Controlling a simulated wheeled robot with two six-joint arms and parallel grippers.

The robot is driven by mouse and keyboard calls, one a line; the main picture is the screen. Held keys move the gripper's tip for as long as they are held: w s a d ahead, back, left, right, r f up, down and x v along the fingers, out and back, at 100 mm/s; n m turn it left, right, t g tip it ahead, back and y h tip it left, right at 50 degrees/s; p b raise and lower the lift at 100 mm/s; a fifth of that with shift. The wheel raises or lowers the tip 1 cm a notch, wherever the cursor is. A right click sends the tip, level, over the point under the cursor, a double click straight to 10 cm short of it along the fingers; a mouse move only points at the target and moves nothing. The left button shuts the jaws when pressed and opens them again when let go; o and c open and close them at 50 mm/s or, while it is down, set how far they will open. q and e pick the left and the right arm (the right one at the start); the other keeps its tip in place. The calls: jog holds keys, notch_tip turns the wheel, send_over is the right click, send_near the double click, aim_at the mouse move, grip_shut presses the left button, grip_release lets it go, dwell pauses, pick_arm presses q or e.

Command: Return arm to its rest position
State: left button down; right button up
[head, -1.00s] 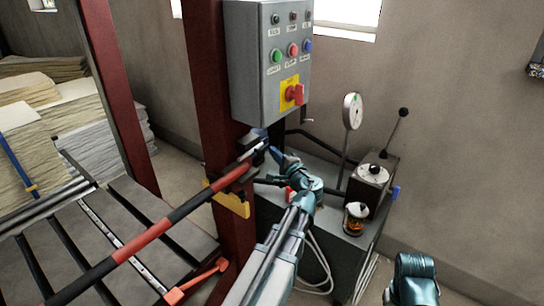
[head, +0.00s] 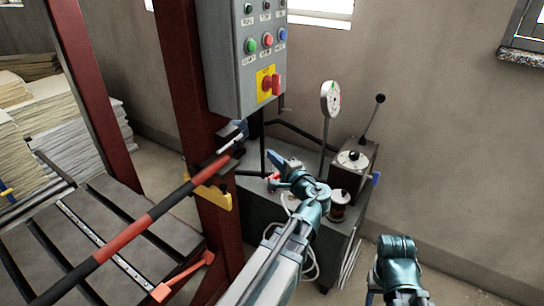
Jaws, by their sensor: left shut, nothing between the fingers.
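My left arm comes up from the bottom middle of the head view. Its teal gripper (head: 274,165) is shut and empty, in front of the grey cabinet below the control box. The gripper is apart from the red-and-black bar (head: 150,218), whose far end is to its left by the dark red post. Part of my right arm (head: 397,262) shows at the bottom right. The right gripper is not in view.
A grey control box (head: 236,55) with coloured buttons hangs on the dark red post (head: 187,90). A grey cabinet (head: 255,207) carries a round gauge (head: 331,98) and a lever (head: 375,115). Stacked sheets (head: 75,125) stand at left. The wall side at right is clear.

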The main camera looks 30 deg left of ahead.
pick_arm(q)
jog(key=s+d+f+n+g+h, duration=0.2)
jog(key=s+d+f+g+h, duration=0.15)
jog(key=d+f, duration=0.35)
jog(key=s+d+f+n+g+h, duration=0.2)
jog(key=s+d+f+h, duration=0.2)
jog(key=d+f, duration=0.3)
jog(key=s+d+f+g+h, duration=0.2)
jog(key=s+d+f+h, duration=0.1)
jog(key=s+d, duration=0.3)
jog(key=s+d+f+g+h, duration=0.25)
jog(key=s+d+f, duration=0.2)
jog(key=d, duration=0.35)
notch_tip(320, 180, up, 16)
jog(key=p, duration=1.5)
jog(key=shift+s+d+r+t+h+p, duration=0.25)
jog(key=shift+d+t+h+p, duration=0.05)
jog(key=shift+d+p, duration=0.05)
